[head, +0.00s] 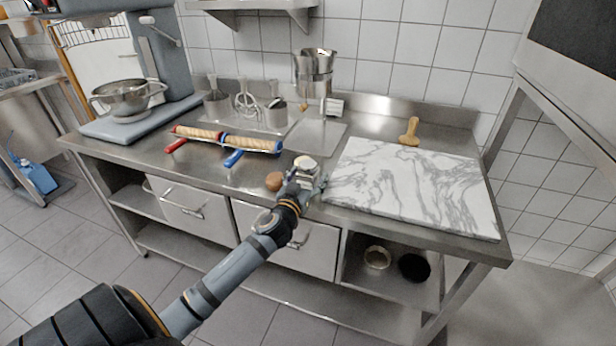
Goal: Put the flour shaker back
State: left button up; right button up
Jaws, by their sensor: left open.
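A small metal shaker with a pale top (306,163), which looks like the flour shaker, stands near the front edge of the steel worktop, just left of the marble slab. My left gripper (308,184) is open at the near side of the shaker. The fingers hide the lower part of the shaker, and I cannot tell whether they touch it. My right gripper is not in view.
A round brown object (274,181) lies just left of my left gripper. The marble slab (410,185) fills the right, with a wooden tool (410,130) behind.

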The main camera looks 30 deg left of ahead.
aim_at(305, 183)
pick_arm(q)
jog(key=shift+s+r, duration=0.1)
jog(key=shift+s, duration=0.05)
jog(key=b+v, duration=0.1)
jog(key=v, duration=0.4)
jog(key=shift+s+d, duration=0.15)
jog(key=shift+s, duration=0.2)
jog(key=v, duration=0.6)
jog(key=shift+p, duration=0.4)
